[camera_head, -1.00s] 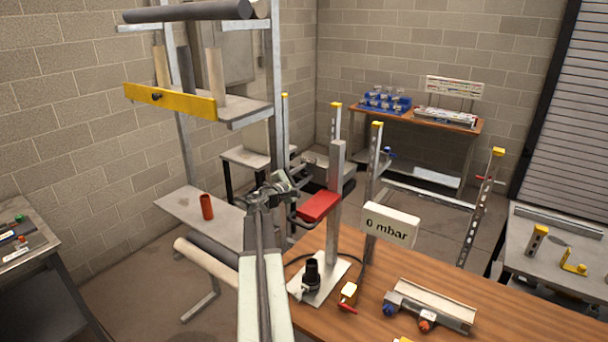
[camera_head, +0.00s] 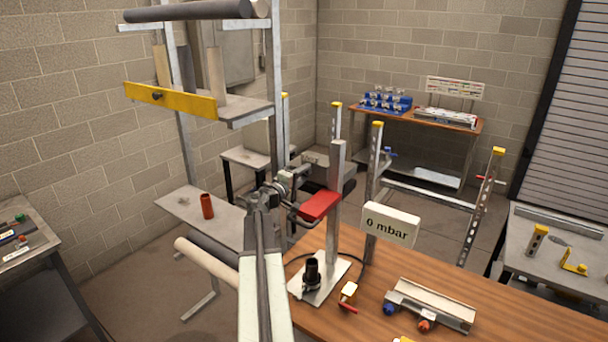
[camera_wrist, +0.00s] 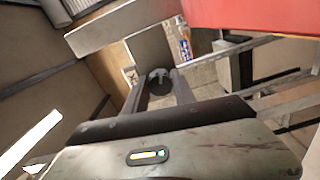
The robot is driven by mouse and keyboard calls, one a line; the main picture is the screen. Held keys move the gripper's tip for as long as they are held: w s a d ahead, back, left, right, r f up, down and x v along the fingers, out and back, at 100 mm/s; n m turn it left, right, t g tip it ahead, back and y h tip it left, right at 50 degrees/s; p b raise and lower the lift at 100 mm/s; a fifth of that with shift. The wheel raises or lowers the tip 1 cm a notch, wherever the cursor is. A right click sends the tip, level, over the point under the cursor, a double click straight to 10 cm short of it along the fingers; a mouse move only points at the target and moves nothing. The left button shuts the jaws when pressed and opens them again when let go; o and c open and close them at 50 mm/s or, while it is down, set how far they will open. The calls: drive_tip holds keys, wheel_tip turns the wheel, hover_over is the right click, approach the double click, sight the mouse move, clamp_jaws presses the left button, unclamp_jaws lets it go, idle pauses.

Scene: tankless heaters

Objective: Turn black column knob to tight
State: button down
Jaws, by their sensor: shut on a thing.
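The black column knob (camera_wrist: 160,77) shows in the wrist view as a dark round shape between the far ends of my two fingers. My gripper (camera_head: 302,172) is shut on it, beside the upright grey column (camera_head: 337,205). In the head view the jaws and arm hide most of the knob, and its turn angle cannot be read. A red block (camera_head: 319,205) sits on the column, just below and right of my gripper; it also fills the upper right of the wrist view (camera_wrist: 255,14).
The column stands on a pale base plate (camera_head: 325,289) with a black fitting (camera_head: 312,277) on the wooden table (camera_head: 480,318). A sign reading 0 mbar (camera_head: 391,224) stands to the right. A shelf rack with a yellow rail (camera_head: 170,101) is close on the left.

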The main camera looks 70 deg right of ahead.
drive_tip(key=shift+s+f+m, duration=0.1)
drive_tip(key=shift+s+m, duration=0.05)
drive_tip(key=shift+m, duration=0.15)
drive_tip(key=c, duration=1)
unclamp_jaws()
drive_tip(key=shift+c, duration=0.2)
drive_tip(key=shift+a, duration=0.1)
drive_tip(key=v, duration=0.7)
drive_tip(key=shift+a, duration=0.3)
